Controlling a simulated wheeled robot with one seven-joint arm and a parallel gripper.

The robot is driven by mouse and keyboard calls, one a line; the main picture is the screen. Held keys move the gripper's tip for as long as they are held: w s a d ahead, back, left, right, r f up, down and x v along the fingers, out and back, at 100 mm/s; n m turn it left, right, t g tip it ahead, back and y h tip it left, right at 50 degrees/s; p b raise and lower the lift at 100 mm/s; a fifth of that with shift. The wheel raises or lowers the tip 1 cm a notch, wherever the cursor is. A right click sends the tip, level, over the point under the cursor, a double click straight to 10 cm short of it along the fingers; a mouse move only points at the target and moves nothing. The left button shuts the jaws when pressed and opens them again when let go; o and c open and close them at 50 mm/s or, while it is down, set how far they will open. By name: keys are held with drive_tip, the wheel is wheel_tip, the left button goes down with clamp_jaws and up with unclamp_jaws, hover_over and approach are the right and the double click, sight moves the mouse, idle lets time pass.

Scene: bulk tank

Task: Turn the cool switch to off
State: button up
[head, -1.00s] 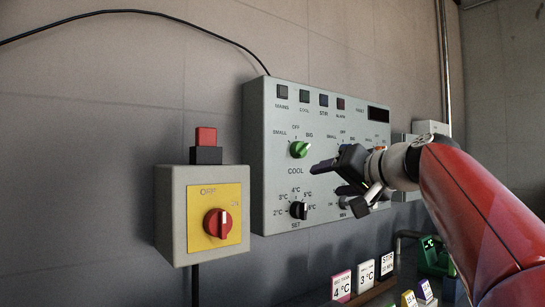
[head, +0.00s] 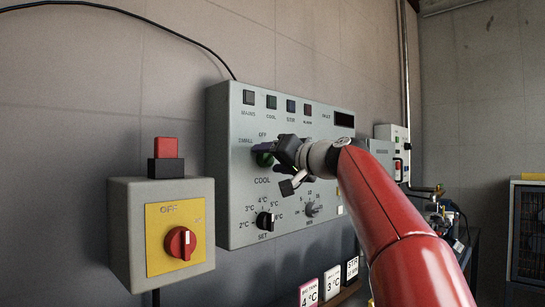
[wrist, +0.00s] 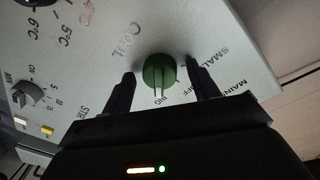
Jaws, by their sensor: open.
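The cool switch is a green knob (head: 264,159) on the grey control panel (head: 225,210), above the word COOL. In the head view my gripper (head: 272,152) is in front of it and hides most of it. In the wrist view the knob (wrist: 158,72) sits between the two dark fingers of my gripper (wrist: 161,69), with a gap on each side. The gripper is open and holds nothing. The panel appears inverted there, and the knob's pale-lined ridge points toward the BIG label, not toward OFF.
A black SET knob (head: 265,221) and a grey STIR knob (head: 312,209) are below on the panel. A box with a red rotary switch (head: 180,243) stands at left, its red-topped block (head: 166,148) above. Label cards (head: 333,281) stand below the panel.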

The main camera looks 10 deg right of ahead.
drive_tip(key=c, duration=1)
drive_tip(key=shift+o, duration=0.2)
drive_tip(key=shift+f+n+b, duration=0.15)
drive_tip(key=shift+n+b, duration=0.15)
drive_tip(key=shift+b, duration=0.1)
drive_tip(key=shift+n+b, duration=0.55)
drive_tip(key=shift+n, duration=0.05)
drive_tip(key=n+b, duration=0.1)
drive_tip(key=n, duration=0.1)
drive_tip(key=shift+d+f+n+y+b, duration=0.1)
drive_tip(key=shift+n+y+b, duration=0.2)
drive_tip(key=shift+b, duration=0.05)
drive_tip(key=n+b, duration=0.2)
drive_tip(key=n, duration=0.3)
drive_tip(key=shift+n, duration=0.3)
drive_tip(key=shift+c, duration=0.2)
